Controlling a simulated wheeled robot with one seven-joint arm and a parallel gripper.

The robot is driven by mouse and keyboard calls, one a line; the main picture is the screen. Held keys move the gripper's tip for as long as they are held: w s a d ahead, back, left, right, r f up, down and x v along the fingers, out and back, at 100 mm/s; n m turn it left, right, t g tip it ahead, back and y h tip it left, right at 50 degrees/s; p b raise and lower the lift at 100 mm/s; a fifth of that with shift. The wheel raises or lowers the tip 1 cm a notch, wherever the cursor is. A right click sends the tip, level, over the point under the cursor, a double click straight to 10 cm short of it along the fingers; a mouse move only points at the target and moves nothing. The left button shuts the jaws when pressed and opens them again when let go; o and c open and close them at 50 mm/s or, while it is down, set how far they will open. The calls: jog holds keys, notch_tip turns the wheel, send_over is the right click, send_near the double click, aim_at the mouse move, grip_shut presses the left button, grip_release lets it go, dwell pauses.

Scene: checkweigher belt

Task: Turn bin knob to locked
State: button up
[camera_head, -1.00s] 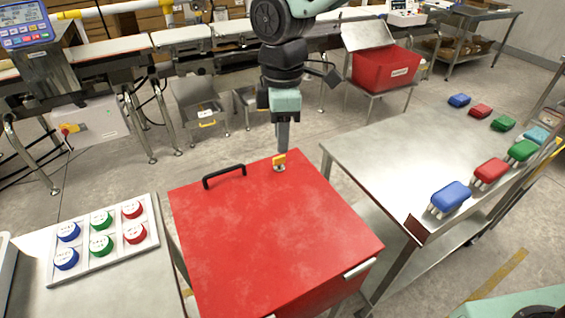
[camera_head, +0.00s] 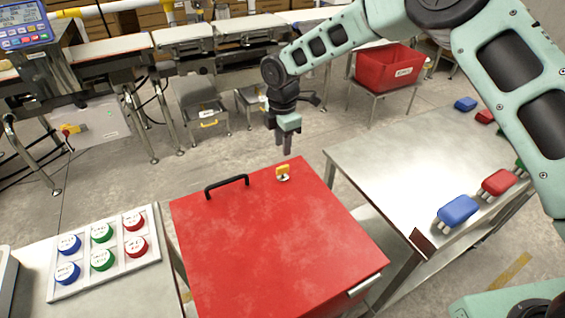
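The red bin (camera_head: 270,240) stands in the front middle with its lid closed. A small yellow knob (camera_head: 283,171) on a round metal base sits near the lid's far edge, right of the black handle (camera_head: 227,184). I cannot read from here whether the knob is at locked. My gripper (camera_head: 284,152) points down just behind and above the knob, apart from it. Its fingers look close together, with nothing seen between them, and the gap is too small to judge.
A steel table (camera_head: 385,165) with blue and red brushes stands close on the right. A white tray (camera_head: 112,265) of coloured round pieces lies on the left table. The conveyor (camera_head: 115,48) runs behind, and an open red crate (camera_head: 385,75) stands at the back right.

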aim_at(283, 166)
notch_tip(283, 166, down, 9)
jog(key=shift+p, duration=0.95)
grip_shut()
